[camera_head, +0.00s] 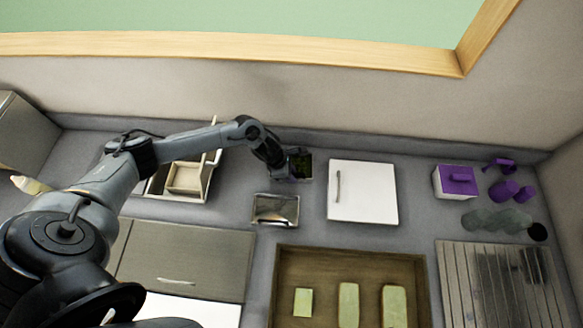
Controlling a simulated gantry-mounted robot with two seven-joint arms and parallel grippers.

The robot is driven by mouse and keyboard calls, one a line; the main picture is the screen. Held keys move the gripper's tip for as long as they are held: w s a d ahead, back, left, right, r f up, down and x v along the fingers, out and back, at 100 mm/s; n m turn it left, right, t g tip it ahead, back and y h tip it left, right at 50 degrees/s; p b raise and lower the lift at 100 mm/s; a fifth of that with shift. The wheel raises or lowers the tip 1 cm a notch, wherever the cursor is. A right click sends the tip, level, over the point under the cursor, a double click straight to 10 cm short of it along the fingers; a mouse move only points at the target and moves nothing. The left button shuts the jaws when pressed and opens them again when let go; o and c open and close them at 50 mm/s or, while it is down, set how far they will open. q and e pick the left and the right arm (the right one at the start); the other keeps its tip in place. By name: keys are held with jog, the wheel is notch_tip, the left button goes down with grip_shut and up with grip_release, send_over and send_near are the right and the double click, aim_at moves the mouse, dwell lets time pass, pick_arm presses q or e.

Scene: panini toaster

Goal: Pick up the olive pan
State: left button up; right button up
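A small rectangular pan with dark, olive-green contents (304,164), which looks like the olive pan, stands on the counter near the back wall. My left gripper (287,168) is at the left side of this pan and partly covers it. The fingertips are small and dark against the contents, so I cannot tell whether they are open, shut or touching the pan. My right gripper is not in view.
A shiny metal pan (276,209) stands in front. A white lidded box (362,191) is to the right, a wooden caddy (187,178) to the left. A brown tray (289,262) holds pale pieces. Purple-lidded box (456,182) and ribbed grill plate (480,270) lie far right.

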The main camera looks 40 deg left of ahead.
pick_arm(q)
grip_shut()
jog(key=shift+r, duration=0.1)
dwell(1.0)
